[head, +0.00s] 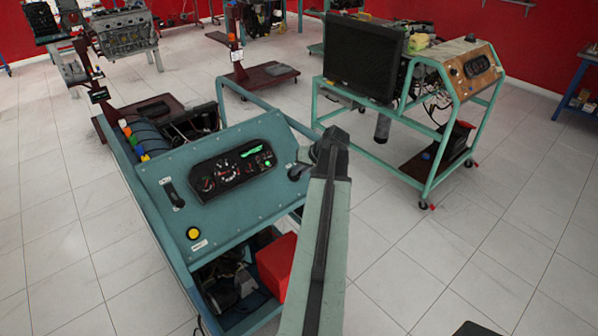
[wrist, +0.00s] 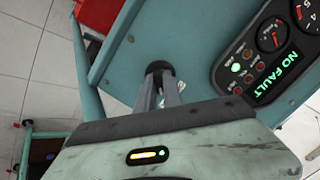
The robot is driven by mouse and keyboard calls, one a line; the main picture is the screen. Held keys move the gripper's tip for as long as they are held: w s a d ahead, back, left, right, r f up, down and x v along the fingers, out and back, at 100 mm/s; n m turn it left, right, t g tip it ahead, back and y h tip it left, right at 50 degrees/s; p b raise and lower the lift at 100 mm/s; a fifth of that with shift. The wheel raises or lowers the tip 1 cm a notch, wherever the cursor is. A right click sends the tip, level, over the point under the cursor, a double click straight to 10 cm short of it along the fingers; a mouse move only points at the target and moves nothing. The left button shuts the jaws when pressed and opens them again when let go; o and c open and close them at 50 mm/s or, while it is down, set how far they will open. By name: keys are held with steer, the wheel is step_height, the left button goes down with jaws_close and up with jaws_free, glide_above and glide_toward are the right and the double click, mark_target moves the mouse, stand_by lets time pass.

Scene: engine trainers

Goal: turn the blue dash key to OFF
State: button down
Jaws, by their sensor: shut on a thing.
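The blue dash panel (head: 160,185) stands on a teal trainer frame and also fills much of the wrist view (wrist: 190,50). Its key switch (wrist: 159,67) shows as a dark round housing in the wrist view. My gripper (wrist: 163,82) has its two grey fingers right at that housing, shut on the key, whose body is mostly hidden between them. In the head view my gripper (head: 299,172) reaches the panel's right end and my arm covers part of the area. The key's angle cannot be made out. The instrument cluster (head: 234,170) shows a green display, reading NO FAULT in the wrist view.
The panel also carries a yellow button (head: 193,233) and a black lever (head: 173,193). A red box (head: 277,263) sits below the panel. Another trainer with a wooden dash (head: 477,67) and a black radiator (head: 362,57) stands at the right. Tiled floor lies open between them.

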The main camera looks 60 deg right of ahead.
steer(key=n, duration=0.4)
steer(key=shift+a+g+h+p, duration=0.1)
steer(key=shift+g+h+p, duration=0.2)
steer(key=shift+n+h, duration=0.3)
steer(key=shift+n, duration=1.6)
steer(key=c, duration=1.5)
jaws_free()
steer(key=shift+w, duration=0.1)
